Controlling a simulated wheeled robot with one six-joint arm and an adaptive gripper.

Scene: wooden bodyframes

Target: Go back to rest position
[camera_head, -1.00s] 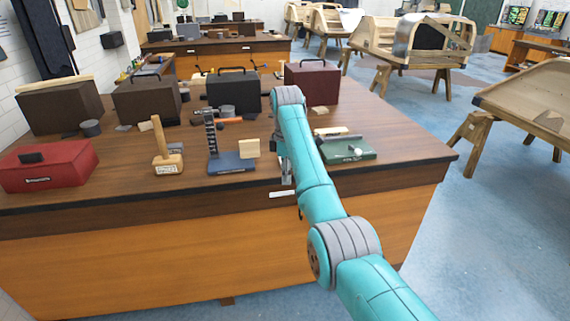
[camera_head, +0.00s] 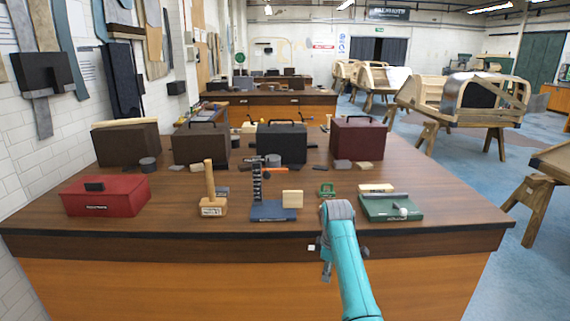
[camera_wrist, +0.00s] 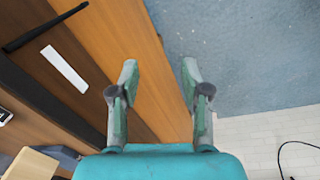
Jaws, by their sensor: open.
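My gripper (camera_wrist: 158,78) is open and empty in the wrist view, its two fingers apart. Between and beyond them show the orange front of the workbench (camera_wrist: 125,40) and the blue floor. In the head view my teal arm reaches up from the bottom, and my gripper (camera_head: 326,268) hangs down in front of the bench's front edge. It is small and partly hidden by the arm there. Nothing is held.
The wooden workbench (camera_head: 130,218) carries a red toolbox (camera_head: 105,196), a mallet (camera_head: 211,190), a blue-based stand (camera_head: 272,211), a green-based tool (camera_head: 388,208) and several dark cases.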

